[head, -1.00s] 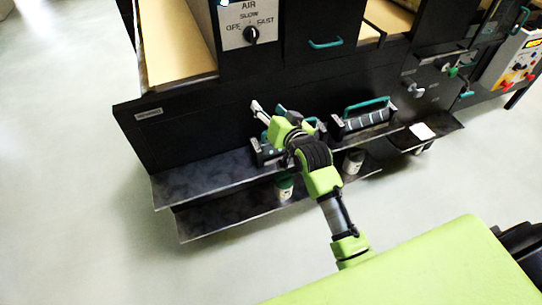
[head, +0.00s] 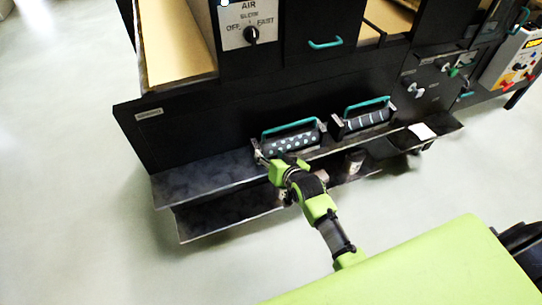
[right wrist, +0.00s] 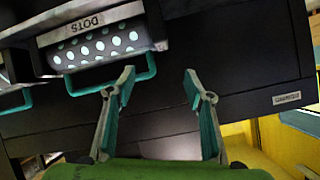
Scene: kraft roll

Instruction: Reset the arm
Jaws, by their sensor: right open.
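My right arm comes in from the lower right of the head view, and its right gripper (head: 264,158) is at the front of the dotted roller. In the right wrist view the same gripper (right wrist: 160,76) is open, with nothing between its two fingers. The dotted roller (head: 292,144) sits in its holder on the shelf, with a teal handle above it. In the right wrist view the dotted roller (right wrist: 95,47) is beyond the fingers to the upper left, below a label reading DOTS. My left gripper is in neither view.
A striped roller (head: 368,118) with a teal handle sits to the right. A dark upper shelf (head: 200,181) and a lower shelf (head: 215,220) run along the machine. Open floor (head: 90,230) lies to the left.

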